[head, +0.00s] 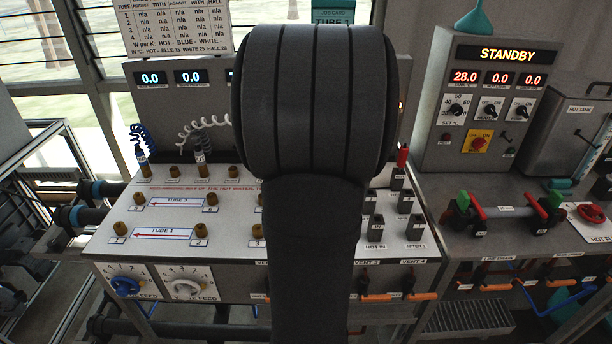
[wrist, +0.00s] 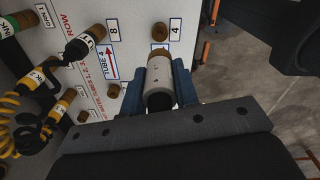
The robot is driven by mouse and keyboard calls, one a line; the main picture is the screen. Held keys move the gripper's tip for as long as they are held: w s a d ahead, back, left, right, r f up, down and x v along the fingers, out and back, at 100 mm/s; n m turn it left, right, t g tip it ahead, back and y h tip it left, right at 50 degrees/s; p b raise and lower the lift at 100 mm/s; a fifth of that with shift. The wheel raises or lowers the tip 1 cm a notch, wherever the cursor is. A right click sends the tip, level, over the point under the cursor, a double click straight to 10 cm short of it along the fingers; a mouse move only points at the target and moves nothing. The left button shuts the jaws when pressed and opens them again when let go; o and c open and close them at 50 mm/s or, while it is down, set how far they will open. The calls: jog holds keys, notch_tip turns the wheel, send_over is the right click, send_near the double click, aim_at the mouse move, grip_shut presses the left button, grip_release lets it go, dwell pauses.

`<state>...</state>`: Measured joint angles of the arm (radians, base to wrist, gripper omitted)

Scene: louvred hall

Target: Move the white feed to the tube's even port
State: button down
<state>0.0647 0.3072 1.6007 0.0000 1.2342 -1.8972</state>
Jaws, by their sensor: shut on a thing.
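My gripper (wrist: 160,80) is shut on a pale grey-white cylindrical plug (wrist: 159,78), its dark round end toward the wrist camera. I take it to be the white feed. Its far end is at a brown port (wrist: 159,51) on the white panel, close to the label 4; I cannot tell whether it is seated. Another brown port (wrist: 160,32) is just beyond. A red arrow marked TUBE (wrist: 111,68) and a label 8 (wrist: 113,29) are to the left. In the head view a white coiled cord (head: 205,125) runs behind my arm, which hides my gripper and the plug.
Yellow-coiled plugs (wrist: 58,103) and a black-and-yellow plug (wrist: 84,43) crowd the wrist view's left. In the head view, a blue-corded plug (head: 142,162) and a grey-corded plug (head: 200,160) stand at the panel's back left. The console (head: 490,100) reads STANDBY.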

jog(key=shift+f, duration=3.55)
jog(key=shift+f, duration=1.4)
jog(key=c, duration=1)
grip_release()
jog(key=shift+c, duration=0.2)
jog(key=shift+r, duration=2.55)
